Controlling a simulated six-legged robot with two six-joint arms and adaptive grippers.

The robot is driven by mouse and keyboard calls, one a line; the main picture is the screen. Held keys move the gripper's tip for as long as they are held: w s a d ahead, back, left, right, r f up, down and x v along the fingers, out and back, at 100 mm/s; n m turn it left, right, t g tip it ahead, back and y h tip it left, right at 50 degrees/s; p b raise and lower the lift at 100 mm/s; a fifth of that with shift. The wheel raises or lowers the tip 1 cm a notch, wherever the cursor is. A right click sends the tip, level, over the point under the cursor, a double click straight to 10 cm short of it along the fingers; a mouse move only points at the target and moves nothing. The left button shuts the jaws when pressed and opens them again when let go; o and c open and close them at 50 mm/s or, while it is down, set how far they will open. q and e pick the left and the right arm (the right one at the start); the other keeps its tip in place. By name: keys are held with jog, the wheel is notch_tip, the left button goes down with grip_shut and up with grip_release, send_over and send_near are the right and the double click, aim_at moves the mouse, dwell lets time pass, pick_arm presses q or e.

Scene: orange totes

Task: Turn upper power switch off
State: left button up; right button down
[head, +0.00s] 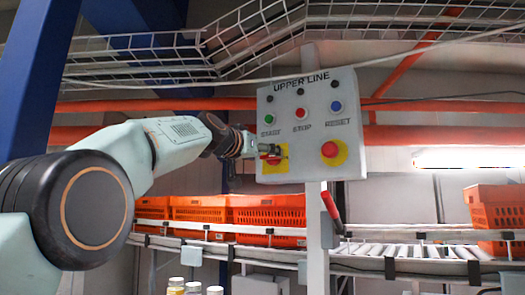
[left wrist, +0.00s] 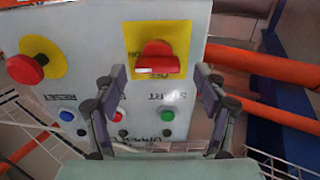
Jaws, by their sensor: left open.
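The grey control panel (head: 345,98) labelled "UPPER LINE" stands on a post. At its lower left is the power switch, a red rotary knob (left wrist: 158,55) on a yellow plate (left wrist: 131,36). In the left wrist view the panel appears upside down and the knob's handle lies roughly horizontal. In the head view my left gripper (head: 268,153) is in front of the switch and partly hides it. In the left wrist view my left gripper (left wrist: 159,72) is open, its fingers on either side of the knob with gaps between. My right gripper is not in view.
A red emergency button (head: 330,150) on a yellow plate sits right of the switch. Green (head: 270,118), red (head: 301,113) and blue (head: 337,106) buttons are above. A red-handled lever (head: 330,205) is on the post. Orange totes (head: 268,212) and a roller conveyor stand behind.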

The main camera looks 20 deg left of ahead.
pick_arm(q)
jog(key=shift+w+d+f, duration=0.2)
jog(key=shift+w+d, duration=0.05)
jog(key=shift+w, duration=0.25)
jog(key=shift+w+d+f, duration=0.2)
jog(key=shift+w+d, duration=0.05)
jog(key=shift+w, duration=0.2)
jog(key=shift+c, duration=0.4)
jog(key=shift+w+d+f, duration=0.1)
jog(key=shift+w+f, duration=0.05)
jog(key=shift+w, duration=0.1)
jog(key=shift+c, duration=1.4)
jog(key=shift+s+a+r, duration=0.3)
jog(key=shift+s+a, duration=0.05)
jog(key=shift+s, duration=0.25)
jog(key=c, duration=0.3)
jog(key=shift+r, duration=0.1)
jog(key=c, duration=0.5)
jog(key=shift+s, duration=0.1)
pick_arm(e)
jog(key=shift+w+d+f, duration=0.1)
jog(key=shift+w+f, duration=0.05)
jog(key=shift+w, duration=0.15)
